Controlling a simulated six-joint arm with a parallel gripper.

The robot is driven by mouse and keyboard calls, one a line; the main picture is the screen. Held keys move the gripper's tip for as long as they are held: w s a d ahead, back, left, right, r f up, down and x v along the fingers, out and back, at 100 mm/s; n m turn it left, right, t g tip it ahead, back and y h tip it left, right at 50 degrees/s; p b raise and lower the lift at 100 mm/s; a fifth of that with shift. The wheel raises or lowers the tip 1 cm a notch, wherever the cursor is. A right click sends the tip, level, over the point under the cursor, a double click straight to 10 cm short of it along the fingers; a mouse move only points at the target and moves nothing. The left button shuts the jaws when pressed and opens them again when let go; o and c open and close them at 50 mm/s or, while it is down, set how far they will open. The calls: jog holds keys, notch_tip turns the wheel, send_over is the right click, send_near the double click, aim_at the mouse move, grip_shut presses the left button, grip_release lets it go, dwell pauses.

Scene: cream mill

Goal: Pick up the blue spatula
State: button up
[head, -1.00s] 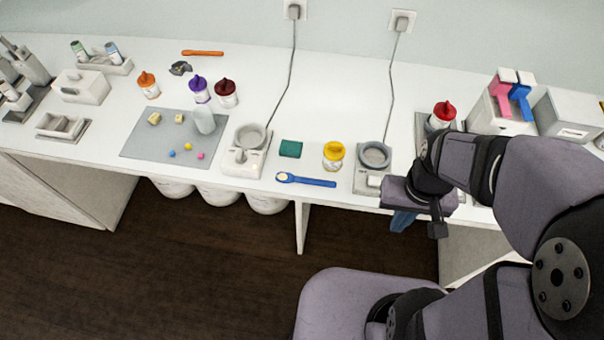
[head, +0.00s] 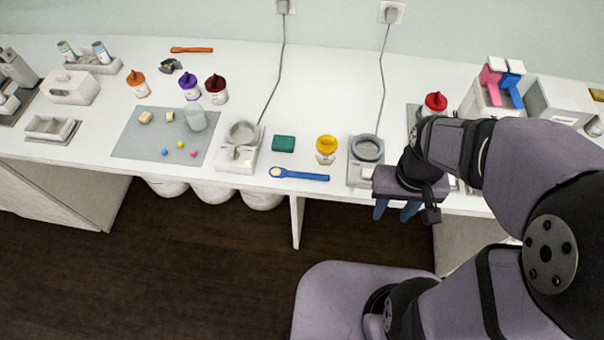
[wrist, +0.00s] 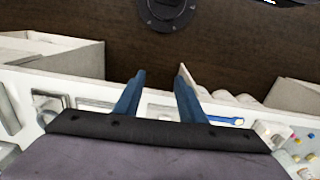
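The blue spatula (head: 308,176) lies flat near the front edge of the white counter, with its pale rounded end to the left. It also shows in the wrist view (wrist: 228,120), to the right of the fingers. My gripper (head: 396,210) is to the right of the spatula, in front of the counter edge, fingers pointing down. In the wrist view my gripper (wrist: 159,88) has its two blue fingers apart with nothing between them. The spatula is clear of the gripper.
A scale with a grey bowl (head: 367,149) stands close to my gripper. A yellow-lidded jar (head: 326,146), a green block (head: 284,144) and another scale (head: 238,158) stand behind the spatula. A holder with pink and blue tools (head: 490,102) is at right. Floor space in front is open.

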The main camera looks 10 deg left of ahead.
jog(key=w+a+n+h+b, duration=0.1)
jog(key=w+a+n+b, duration=0.1)
jog(key=w+a+n, duration=0.4)
jog(key=n+h+b, duration=0.2)
jog(key=n+h, duration=0.2)
jog(key=n, duration=0.8)
send_near(310, 175)
jog(key=shift+w+d+f, duration=0.1)
jog(key=shift+d, duration=0.1)
jog(key=shift+p+x, duration=0.75)
jog(key=shift+x, duration=0.7)
jog(key=shift+y, duration=0.3)
jog(key=shift+p+x, duration=0.95)
jog(key=shift+x, duration=1.3)
jog(key=shift+c, duration=0.3)
grip_shut()
